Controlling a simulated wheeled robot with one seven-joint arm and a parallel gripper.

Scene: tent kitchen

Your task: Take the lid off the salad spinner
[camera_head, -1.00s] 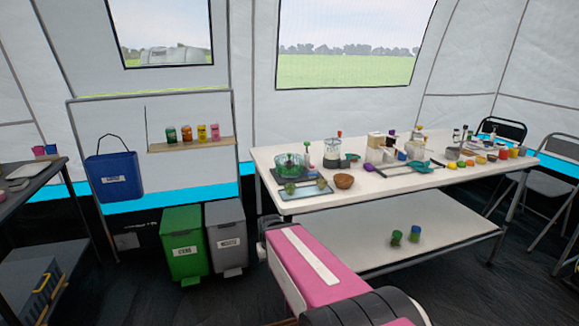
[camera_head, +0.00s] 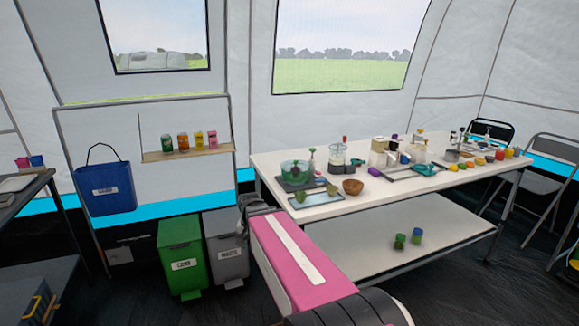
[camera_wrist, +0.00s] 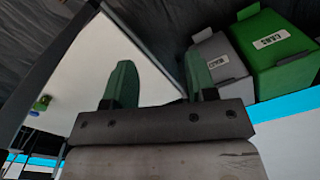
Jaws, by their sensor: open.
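The salad spinner (camera_head: 294,172) is a small green, see-through tub on the left end of the long white table. It stands upright, with a green knob-like part on top. It is too small to make out where its lid ends. My gripper (camera_wrist: 160,82) shows two green fingers, spread apart with nothing between them. In the head view my gripper end (camera_head: 252,203) is a dark shape by the table's left front corner, left of and below the spinner, apart from it. The spinner is not visible in the wrist view.
A glass tray (camera_head: 316,200), a brown bowl (camera_head: 353,187) and a clear jar (camera_head: 337,156) stand close to the spinner. More clutter covers the right part of the table. A green bin (camera_head: 181,255) and a grey bin (camera_head: 228,250) stand left of the table.

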